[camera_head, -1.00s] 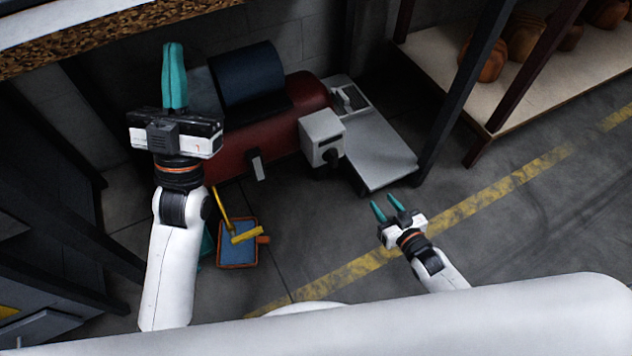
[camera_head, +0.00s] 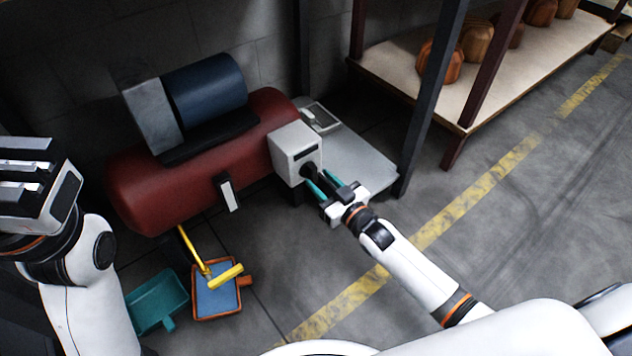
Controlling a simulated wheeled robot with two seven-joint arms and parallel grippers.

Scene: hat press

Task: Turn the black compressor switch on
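The black compressor switch (camera_head: 309,170) is a small knob on the front of a light grey box (camera_head: 293,147). The box sits at the right end of the red compressor tank (camera_head: 150,189). My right gripper (camera_head: 317,177) is open, its teal fingers pointing at the switch from the lower right. The fingertips are at or very near the knob; I cannot tell whether they touch it. The gripper partly covers the knob, so its turn position is unclear.
A blue motor (camera_head: 207,88) sits on top of the tank. A grey plate (camera_head: 362,160) lies behind the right gripper. A shelf (camera_head: 400,62) with wooden hat blocks stands at the upper right.

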